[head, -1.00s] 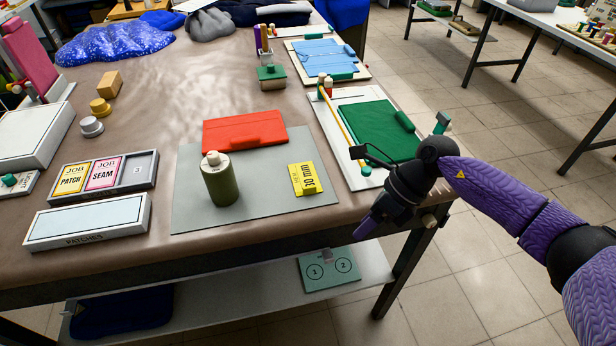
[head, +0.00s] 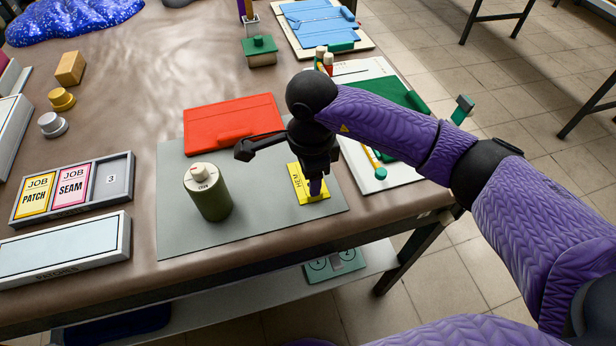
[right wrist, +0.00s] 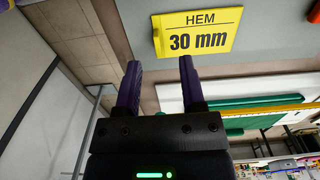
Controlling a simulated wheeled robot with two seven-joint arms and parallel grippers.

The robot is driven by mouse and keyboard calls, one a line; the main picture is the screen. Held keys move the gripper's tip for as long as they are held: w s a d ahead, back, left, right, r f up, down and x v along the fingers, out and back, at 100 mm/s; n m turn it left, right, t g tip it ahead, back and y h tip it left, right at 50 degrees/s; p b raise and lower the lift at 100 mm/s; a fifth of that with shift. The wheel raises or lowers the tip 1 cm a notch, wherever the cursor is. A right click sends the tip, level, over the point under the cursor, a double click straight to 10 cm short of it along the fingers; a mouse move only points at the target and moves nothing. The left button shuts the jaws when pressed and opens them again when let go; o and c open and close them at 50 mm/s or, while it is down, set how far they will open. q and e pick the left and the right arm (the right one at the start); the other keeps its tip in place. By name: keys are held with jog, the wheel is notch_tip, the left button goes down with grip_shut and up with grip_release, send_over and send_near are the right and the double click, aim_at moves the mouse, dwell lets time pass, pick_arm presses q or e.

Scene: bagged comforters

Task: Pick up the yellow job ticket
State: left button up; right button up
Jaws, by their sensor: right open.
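A yellow card reading "HEM 30 mm" (head: 298,182) lies flat near the right edge of the grey mat; it also shows in the right wrist view (right wrist: 205,32). My right gripper (head: 316,186) is above this card, pointing down and hiding part of it. In the right wrist view its two fingers (right wrist: 160,64) are open and empty, with the card beyond their tips. Another yellow card, marked "JOB PATCH" (head: 36,197), lies in the left slot of the grey tray, beside a pink "JOB SEAM" card (head: 71,187). My left gripper is out of view.
A white board with a green folder (head: 398,92) lies right of my gripper. The table's front edge is close to the card.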

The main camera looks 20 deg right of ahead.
jog(key=f, duration=0.5)
jog(key=shift+s, duration=0.2)
jog(key=shift+r, duration=0.1)
grip_shut()
